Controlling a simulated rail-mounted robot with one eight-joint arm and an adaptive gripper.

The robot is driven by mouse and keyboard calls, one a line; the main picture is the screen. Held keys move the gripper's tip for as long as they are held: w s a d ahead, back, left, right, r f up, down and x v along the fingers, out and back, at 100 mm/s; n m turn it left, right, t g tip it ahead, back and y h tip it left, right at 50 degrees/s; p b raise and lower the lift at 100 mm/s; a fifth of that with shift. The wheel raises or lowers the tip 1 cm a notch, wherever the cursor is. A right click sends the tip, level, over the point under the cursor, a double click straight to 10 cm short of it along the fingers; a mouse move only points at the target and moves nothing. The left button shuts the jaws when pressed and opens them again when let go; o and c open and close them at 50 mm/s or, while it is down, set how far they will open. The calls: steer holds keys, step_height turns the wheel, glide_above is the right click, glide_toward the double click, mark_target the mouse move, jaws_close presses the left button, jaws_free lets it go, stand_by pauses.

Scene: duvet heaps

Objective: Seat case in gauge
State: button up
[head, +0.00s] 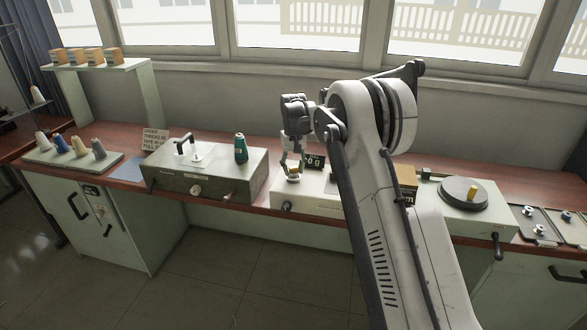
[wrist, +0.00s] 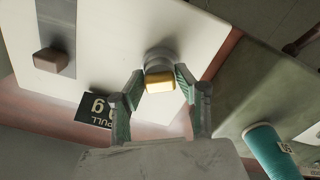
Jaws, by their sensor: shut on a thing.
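A grey-green box (head: 225,180) with a teal thread cone (head: 241,149) stands left of the gauge. A dark turntable with a yellow piece (head: 474,190) is at right. Thread cones (head: 79,147) stand far left. A brown block (wrist: 51,60) lies on the gauge's grey strip. My arm hides the gauge's right end.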

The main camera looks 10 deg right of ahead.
mark_target(294, 167)
steer(key=shift+f+b, duration=0.45)
steer(key=shift+f, duration=0.3)
steer(key=o, duration=1.2)
steer(key=shift+o, duration=0.2)
steer(key=shift+r, duration=0.15)
step_height(294, 167, up, 12)
steer(key=s+r+t, duration=0.2)
steer(key=s+r, duration=0.6)
steer(key=s, duration=0.5)
steer(key=s+r+t, duration=0.2)
steer(key=s+r, duration=0.5)
steer(key=s, duration=0.5)
steer(key=s+f+t, duration=0.1)
steer(key=s+f, duration=0.2)
steer(key=s, duration=0.5)
steer(key=s+f+t, duration=0.1)
steer(key=s+f, duration=0.2)
steer(key=s, duration=0.6)
steer(key=s+f+m+t, duration=0.1)
steer(key=s+f, duration=0.2)
steer(key=s, duration=0.5)
steer(key=shift+s, duration=0.25)
